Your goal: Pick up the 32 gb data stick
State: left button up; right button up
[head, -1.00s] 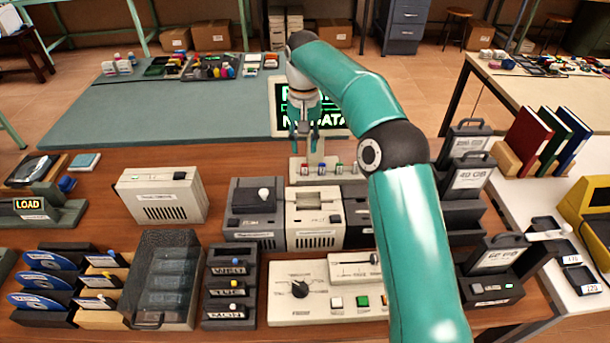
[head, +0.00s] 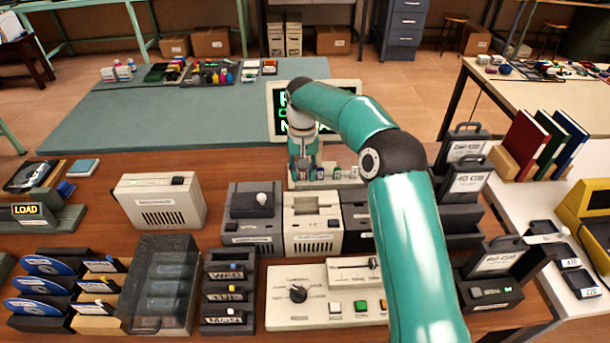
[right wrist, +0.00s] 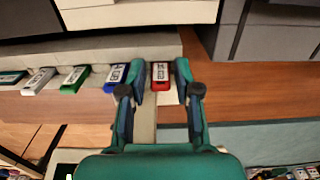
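A row of data sticks stands in a pale rack (right wrist: 100,47) in front of the small monitor. In the right wrist view there are a red stick (right wrist: 160,76), a blue stick (right wrist: 115,77), a green stick (right wrist: 74,79), a white stick (right wrist: 39,81) and a dark stick (right wrist: 12,77). Their labels are too small to read surely. My right gripper (right wrist: 158,84) is open, its fingers on either side of the red stick, one of them close to the blue stick. In the head view the right gripper (head: 304,173) is down at the rack's left end. My left gripper is out of view.
The monitor (head: 274,107) stands behind the rack. A beige slotted device (head: 313,232) and dark devices stand just in front of it. Dark handled units (head: 466,185) stand right.

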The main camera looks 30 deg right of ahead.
jog(key=c, duration=0.5)
jog(key=shift+r, duration=0.1)
